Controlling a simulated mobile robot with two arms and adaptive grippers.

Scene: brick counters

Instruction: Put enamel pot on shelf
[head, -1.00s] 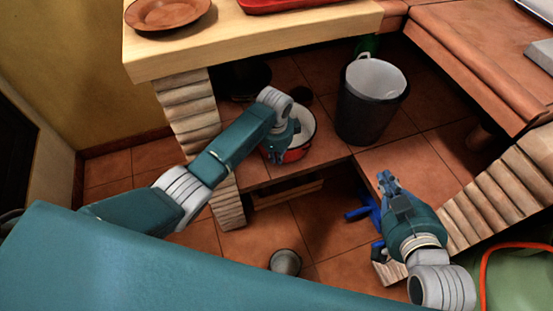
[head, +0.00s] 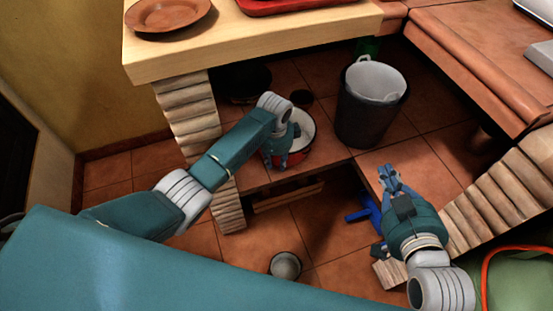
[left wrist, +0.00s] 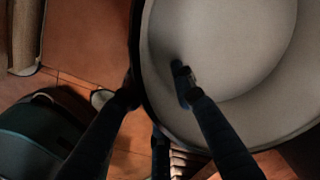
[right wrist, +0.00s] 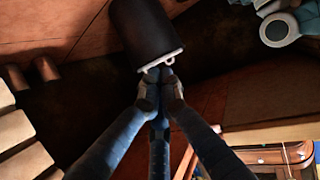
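In the left wrist view the pot's pale inside (left wrist: 230,50) fills the right half. The left gripper's fingers (left wrist: 157,90) are spread, one over the inside and one outside by the rim; whether they touch it I cannot tell. My right gripper (head: 388,172) is empty in front of the ledge, its fingertips close together in the right wrist view (right wrist: 160,80).
A dark bin (head: 368,115) with a pale liner stands right of the pot. A dark round vessel (head: 245,80) is behind it to the left. The wooden counter (head: 270,38) overhangs, with a stone pillar (head: 188,115) at left. A small grey container (head: 285,266) is on the floor.

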